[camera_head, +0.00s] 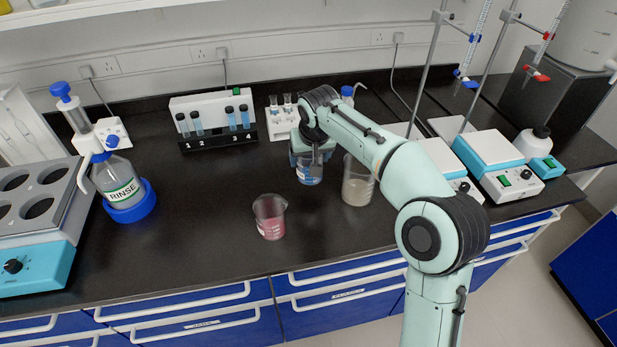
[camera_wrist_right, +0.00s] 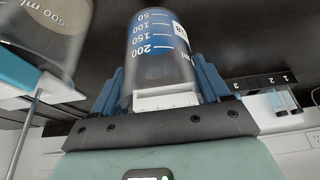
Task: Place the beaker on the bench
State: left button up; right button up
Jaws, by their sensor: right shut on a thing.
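I cannot tell whether the beaker's base touches the bench. My left gripper is not in view.
A larger beaker with cloudy liquid (camera_head: 357,183) stands close to the right. A beaker with pink liquid (camera_head: 270,217) stands front left. Behind are a vial rack (camera_head: 283,120) and a numbered stand (camera_head: 217,137). A rinse bottle (camera_head: 118,180) is left. Bare bench lies between.

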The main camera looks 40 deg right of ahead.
jog(key=shift+f+b, duration=0.6)
jog(key=shift+f, duration=2.3)
jog(key=shift+f, duration=0.15)
jog(key=o, duration=1.1)
